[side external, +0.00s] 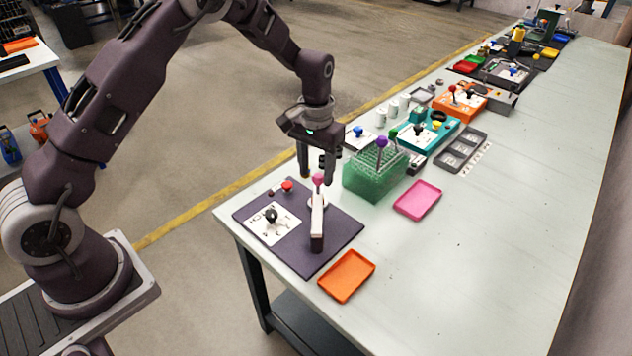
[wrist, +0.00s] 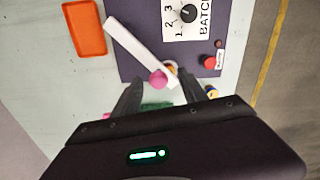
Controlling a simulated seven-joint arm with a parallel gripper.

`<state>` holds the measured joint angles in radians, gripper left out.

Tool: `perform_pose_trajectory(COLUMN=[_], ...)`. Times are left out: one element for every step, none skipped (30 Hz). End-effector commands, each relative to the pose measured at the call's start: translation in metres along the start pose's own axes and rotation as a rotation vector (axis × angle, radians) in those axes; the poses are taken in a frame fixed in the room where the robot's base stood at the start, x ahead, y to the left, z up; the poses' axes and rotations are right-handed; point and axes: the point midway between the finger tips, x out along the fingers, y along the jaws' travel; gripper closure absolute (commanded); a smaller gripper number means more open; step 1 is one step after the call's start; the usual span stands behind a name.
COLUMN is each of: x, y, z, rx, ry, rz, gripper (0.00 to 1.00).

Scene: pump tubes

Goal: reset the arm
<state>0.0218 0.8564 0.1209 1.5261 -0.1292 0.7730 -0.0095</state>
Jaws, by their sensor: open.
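My gripper (side external: 317,180) hangs over the back edge of a dark panel (side external: 340,228), fingers pointing down and apart. A pink knob (side external: 318,178) shows between the fingertips. In the wrist view the pink knob (wrist: 158,78) is just ahead of the open fingers (wrist: 163,90), beside one end of a white bar (wrist: 138,50). I cannot tell whether a finger touches the knob. The bar (side external: 317,222) lies across the panel. The panel carries a white label with a black dial (side external: 270,215) and a red button (side external: 287,186).
An orange tray (side external: 347,276) lies near the table's front corner. A green rack (side external: 375,172) with purple and green knobs stands close to the gripper's right, and a pink tray (side external: 418,200) lies beyond. More devices line the table's far edge; its right side is clear.

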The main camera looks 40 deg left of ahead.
Motion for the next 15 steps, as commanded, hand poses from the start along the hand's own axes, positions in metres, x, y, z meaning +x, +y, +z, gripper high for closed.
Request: perform_pose_trajectory(x=[-0.009, -0.014, -0.018, -0.021, -0.022, -0.024, -0.024, -0.025, -0.024, -0.024, -0.024, -0.024, -0.025, -0.029, -0.039], y=[0.000, 0.000, 0.000, 0.000, 0.000, 0.000, 0.000, 0.000, 0.000, 0.000, 0.000, 0.000, 0.000, 0.000, 0.000], z=[-0.001, -0.001, -0.001, 0.000, 0.000, 0.000, 0.000, 0.000, 0.000, 0.000, 0.000, 0.000, 0.000, 0.001, 0.003], rx=[0.000, 0.001, 0.001, 0.001, 0.001, 0.001, 0.001, 0.001, 0.001, 0.001, 0.001, 0.001, 0.002, 0.002, 0.003], ry=[0.003, 0.003, 0.003, 0.002, 0.001, 0.001, 0.001, 0.001, 0.001, 0.001, 0.001, 0.001, 0.002, 0.006, 0.016], rz=[0.000, 0.000, 0.000, 0.000, 0.000, 0.000, 0.000, 0.000, 0.000, 0.000, 0.000, 0.000, 0.000, 0.001, 0.005], gripper=[0.50, 0.50, 0.50, 0.50, 0.50, 0.50, 0.50, 0.50, 0.50, 0.50, 0.50, 0.50, 0.50, 0.50, 0.50])
